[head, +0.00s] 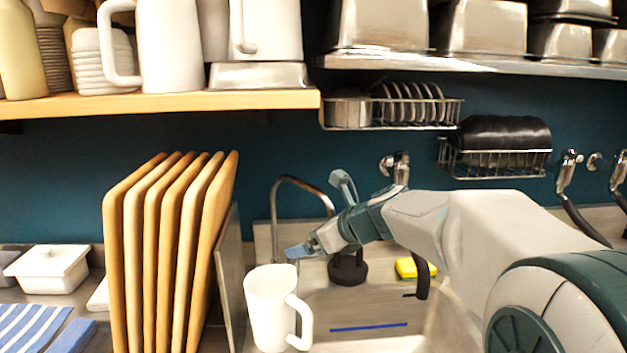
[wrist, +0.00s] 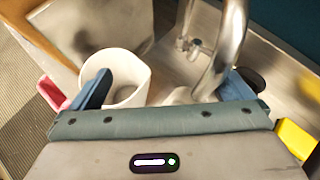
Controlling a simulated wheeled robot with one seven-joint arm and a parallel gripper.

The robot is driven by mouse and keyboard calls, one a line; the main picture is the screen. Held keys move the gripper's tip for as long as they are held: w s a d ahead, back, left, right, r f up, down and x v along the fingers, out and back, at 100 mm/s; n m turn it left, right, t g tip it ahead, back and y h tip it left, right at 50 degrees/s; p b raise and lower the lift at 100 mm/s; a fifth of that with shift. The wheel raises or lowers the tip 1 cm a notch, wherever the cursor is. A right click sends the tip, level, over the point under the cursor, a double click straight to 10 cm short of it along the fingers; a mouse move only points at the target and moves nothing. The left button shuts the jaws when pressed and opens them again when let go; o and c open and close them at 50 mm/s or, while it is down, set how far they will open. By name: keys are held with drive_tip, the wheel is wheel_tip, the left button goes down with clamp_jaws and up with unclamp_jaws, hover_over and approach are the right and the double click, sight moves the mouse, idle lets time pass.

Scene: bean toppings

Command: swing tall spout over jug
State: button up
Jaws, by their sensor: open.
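The tall spout (head: 274,215) is a thin curved metal pipe rising behind the sink. Its outlet end is hidden by my gripper in the head view. A white jug (head: 268,305) with its handle to the right stands upright at the sink's left. My gripper (head: 315,215) is open, above and behind the jug, at the spout's bend. In the wrist view, the spout (wrist: 232,40) passes between the blue fingers of my gripper (wrist: 178,82), nearer the right one; contact is unclear. The open-topped jug (wrist: 136,92) is left of the spout, partly behind the left finger.
Upright wooden boards (head: 165,255) and a grey panel (head: 230,270) stand left of the jug. A yellow sponge (head: 414,268) lies behind the sink basin (head: 440,325). Wall taps (head: 400,168) and a wire rack (head: 495,165) are behind my arm. Loaded shelves hang above.

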drive_tip(key=shift+a, duration=0.15)
drive_tip(key=s+a+p, duration=0.2)
drive_tip(key=s+a, duration=0.2)
drive_tip(key=a, duration=0.5)
drive_tip(key=shift+s+a, duration=0.15)
drive_tip(key=shift+a, duration=0.25)
idle(0.4)
drive_tip(key=shift+a, duration=0.15)
drive_tip(key=a+p+v, duration=0.1)
drive_tip(key=p+v, duration=0.4)
drive_tip(key=v, duration=0.3)
drive_tip(key=shift+s+a+r+p, duration=0.2)
drive_tip(key=shift+s+r+p, duration=0.1)
drive_tip(key=shift+s+p, duration=0.05)
idle(0.4)
